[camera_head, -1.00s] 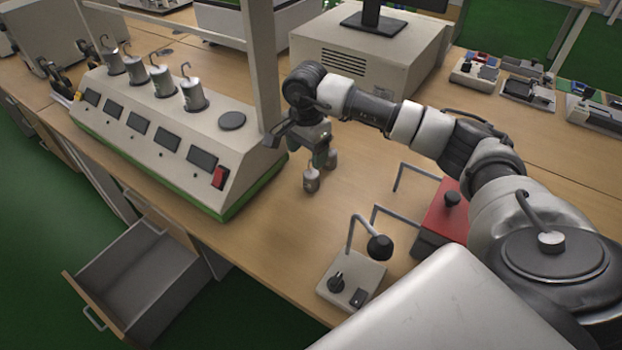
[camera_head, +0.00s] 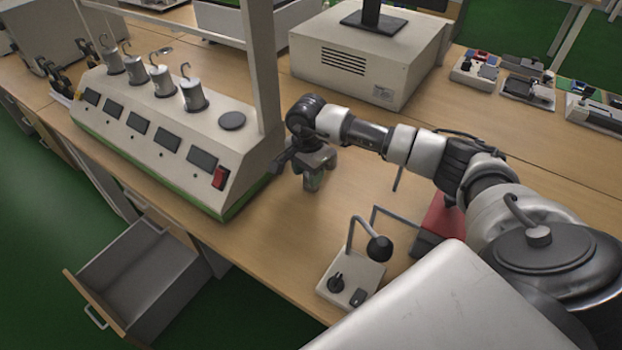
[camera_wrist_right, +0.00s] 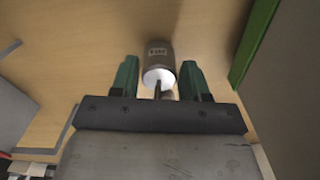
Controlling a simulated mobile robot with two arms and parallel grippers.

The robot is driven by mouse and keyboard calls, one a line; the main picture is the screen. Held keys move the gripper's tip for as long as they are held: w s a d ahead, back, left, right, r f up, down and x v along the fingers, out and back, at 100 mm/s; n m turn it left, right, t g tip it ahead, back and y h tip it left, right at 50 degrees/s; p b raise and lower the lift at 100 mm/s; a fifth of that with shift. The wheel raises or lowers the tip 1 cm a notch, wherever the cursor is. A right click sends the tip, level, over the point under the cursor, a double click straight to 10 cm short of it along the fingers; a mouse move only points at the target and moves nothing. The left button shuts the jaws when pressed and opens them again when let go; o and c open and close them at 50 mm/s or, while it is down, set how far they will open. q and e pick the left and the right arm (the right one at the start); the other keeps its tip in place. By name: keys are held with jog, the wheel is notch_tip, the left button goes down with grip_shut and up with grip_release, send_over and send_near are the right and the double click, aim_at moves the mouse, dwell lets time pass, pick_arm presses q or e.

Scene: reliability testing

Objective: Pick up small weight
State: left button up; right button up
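The small weight (camera_wrist_right: 158,52) is a grey metal cylinder with a pale end, a small label and a dark hook. It stands on the bare table, between the two green fingers of my right gripper in the right wrist view (camera_wrist_right: 159,66). The fingers are apart, one on each side of it, with a narrow gap visible on both sides. In the head view my right gripper (camera_head: 314,180) points down low over the table and hides most or all of the weight. My left gripper is not in view.
The white test machine (camera_head: 140,140) with several hooked weights (camera_head: 164,82) on top stands close left of the gripper. A small switch box with a bent rod (camera_head: 350,280) and a red box (camera_head: 440,222) are to the right. An open drawer (camera_head: 140,280) juts out below the table.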

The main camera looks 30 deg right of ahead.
jog(key=c, duration=0.7)
jog(key=shift+c, duration=0.3)
jog(key=shift+r, duration=0.15)
